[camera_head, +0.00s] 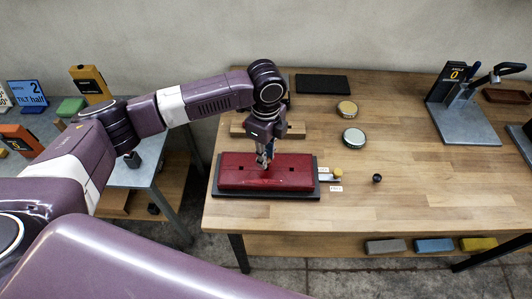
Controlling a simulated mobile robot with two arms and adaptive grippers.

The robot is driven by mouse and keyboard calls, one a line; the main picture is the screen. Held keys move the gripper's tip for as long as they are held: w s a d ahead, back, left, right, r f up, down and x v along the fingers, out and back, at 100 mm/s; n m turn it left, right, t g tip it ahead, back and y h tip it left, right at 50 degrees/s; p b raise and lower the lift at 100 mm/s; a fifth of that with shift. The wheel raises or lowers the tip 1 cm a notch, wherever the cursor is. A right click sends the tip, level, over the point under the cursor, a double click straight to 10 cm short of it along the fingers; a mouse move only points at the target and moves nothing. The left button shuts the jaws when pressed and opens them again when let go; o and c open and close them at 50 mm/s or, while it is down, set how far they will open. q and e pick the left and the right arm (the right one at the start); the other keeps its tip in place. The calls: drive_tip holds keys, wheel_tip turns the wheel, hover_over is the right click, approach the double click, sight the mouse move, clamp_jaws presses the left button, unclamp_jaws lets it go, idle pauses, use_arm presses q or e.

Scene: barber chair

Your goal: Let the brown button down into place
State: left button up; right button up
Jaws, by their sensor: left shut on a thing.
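A red pad (240,172) lies on a black base plate (270,196) on the wooden table. Small dark holes show in the top of the pad. My left gripper (265,164) points down over the middle of the pad, its fingertips at or just above the red surface. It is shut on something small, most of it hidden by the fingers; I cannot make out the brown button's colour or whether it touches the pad. My right gripper is not in view.
A brass-topped disc (347,108), a silver disc (353,137) and a small black knob (377,178) stand right of the pad. A clamp-like stand (465,120) is at the far right.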

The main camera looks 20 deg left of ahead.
use_arm(q)
drive_tip(key=shift+f+b, duration=0.35)
drive_tip(key=shift+f, duration=1.05)
drive_tip(key=o, duration=0.9)
